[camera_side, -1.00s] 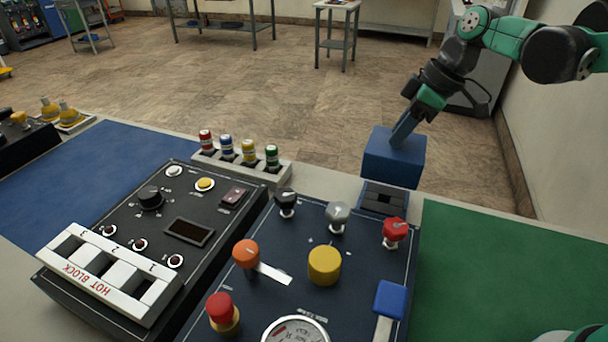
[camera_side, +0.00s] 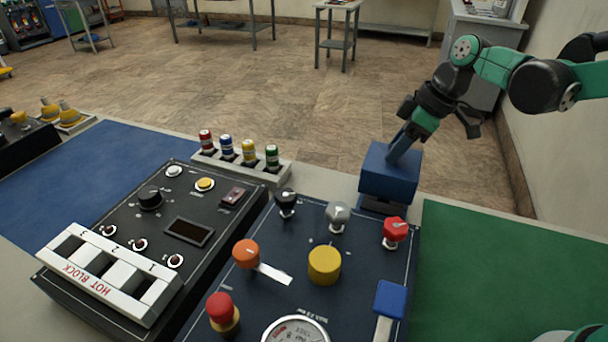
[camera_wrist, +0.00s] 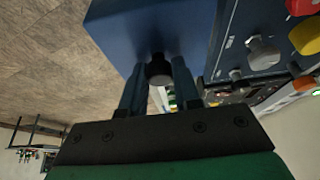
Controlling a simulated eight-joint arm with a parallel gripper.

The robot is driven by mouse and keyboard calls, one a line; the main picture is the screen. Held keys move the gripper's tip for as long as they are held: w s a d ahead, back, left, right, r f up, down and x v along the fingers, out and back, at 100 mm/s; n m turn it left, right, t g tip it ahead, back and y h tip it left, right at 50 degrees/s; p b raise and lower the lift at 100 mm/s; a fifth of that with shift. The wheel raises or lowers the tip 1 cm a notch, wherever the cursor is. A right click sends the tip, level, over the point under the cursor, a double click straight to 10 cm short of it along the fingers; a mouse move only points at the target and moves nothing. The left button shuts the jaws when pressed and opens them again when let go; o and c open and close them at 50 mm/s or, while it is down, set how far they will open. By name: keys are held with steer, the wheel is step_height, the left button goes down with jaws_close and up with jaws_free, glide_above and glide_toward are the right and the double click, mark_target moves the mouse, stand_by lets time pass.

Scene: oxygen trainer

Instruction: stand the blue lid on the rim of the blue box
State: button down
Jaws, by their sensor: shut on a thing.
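The blue lid (camera_side: 388,178) is a deep blue block at the far right corner of the dark panel. It also fills the upper part of the wrist view (camera_wrist: 190,30). My gripper (camera_side: 400,152) comes down on it from above and is shut on its dark round knob (camera_wrist: 159,70), one finger on each side. Directly below the lid is a dark, box-like thing (camera_side: 378,207), perhaps the blue box, mostly hidden by the lid. The lid looks slightly tilted. I cannot tell whether it touches the rim.
A red knob (camera_side: 395,232), a grey knob (camera_side: 337,216) and a black knob (camera_side: 286,202) stand close by on the panel. A rack of coloured bottles (camera_side: 243,167) is to the left. The green mat (camera_side: 500,270) on the right is clear.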

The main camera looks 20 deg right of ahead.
mark_target(401, 159)
steer(key=shift+f, duration=0.1)
stand_by(0.5)
steer(key=shift+f, duration=2)
steer(key=c, duration=0.5)
jaws_free()
steer(key=shift+c, duration=0.2)
steer(key=v, duration=0.5)
steer(key=shift+r, duration=0.1)
steer(key=s+r+m+t+h, duration=0.1)
steer(key=s+m+t+h, duration=0.2)
steer(key=s+m, duration=0.6)
steer(key=shift+s+d+r+t, duration=0.15)
steer(key=shift+d+r+t, duration=0.1)
steer(key=shift+d+t, duration=0.2)
